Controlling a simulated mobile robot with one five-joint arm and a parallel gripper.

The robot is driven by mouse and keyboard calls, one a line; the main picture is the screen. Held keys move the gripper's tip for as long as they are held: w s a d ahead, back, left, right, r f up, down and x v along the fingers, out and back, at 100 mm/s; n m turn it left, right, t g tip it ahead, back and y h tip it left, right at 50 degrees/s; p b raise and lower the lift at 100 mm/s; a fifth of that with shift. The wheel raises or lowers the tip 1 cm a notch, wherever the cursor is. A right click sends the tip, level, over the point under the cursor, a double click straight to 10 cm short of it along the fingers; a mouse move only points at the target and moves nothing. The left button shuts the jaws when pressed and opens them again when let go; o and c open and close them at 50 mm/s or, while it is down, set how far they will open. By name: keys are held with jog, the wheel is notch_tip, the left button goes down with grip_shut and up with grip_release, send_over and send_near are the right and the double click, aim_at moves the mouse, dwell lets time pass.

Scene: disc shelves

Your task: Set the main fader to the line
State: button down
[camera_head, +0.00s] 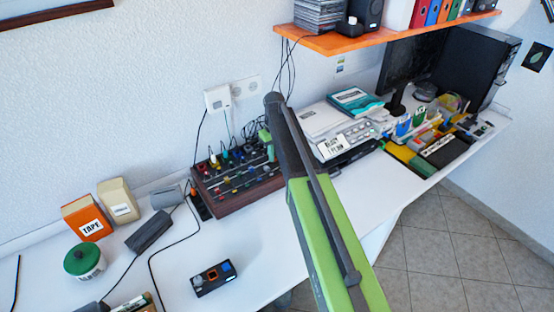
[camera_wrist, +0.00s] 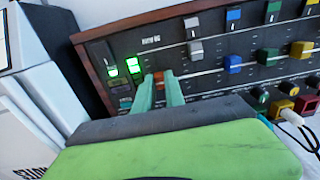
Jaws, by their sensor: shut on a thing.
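The mixer (camera_head: 232,205), a dark panel with wooden sides, stands on the white desk against the wall. Its panel fills the upper part of the wrist view (camera_wrist: 215,76). My gripper (camera_wrist: 160,92) reaches down to the panel, its two green fingers closed around a small orange-red fader cap (camera_wrist: 158,78). The fingers hide much of this cap, and I cannot make out a target line beside it. In the head view my gripper (camera_head: 267,146) is at the mixer's right end, and the arm hides part of that end.
Other fader caps, grey (camera_wrist: 195,48), blue (camera_wrist: 233,63) and green (camera_wrist: 267,56), and several knobs sit close by on the panel. Two green lights (camera_wrist: 133,66) glow beside the held cap. The front left desk has free room.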

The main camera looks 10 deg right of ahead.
jog(key=shift+w+a, duration=0.3)
jog(key=shift+w, duration=0.1)
jog(key=c, duration=1.4)
grip_release()
jog(key=shift+s, duration=0.1)
jog(key=shift+d+r+p, duration=0.1)
jog(key=shift+r+p, duration=0.35)
notch_tip(320, 180, up, 17)
jog(key=p, duration=1.6)
jog(key=shift+f+p, duration=0.2)
jog(key=shift+p, duration=0.1)
jog(key=shift+f, duration=0.1)
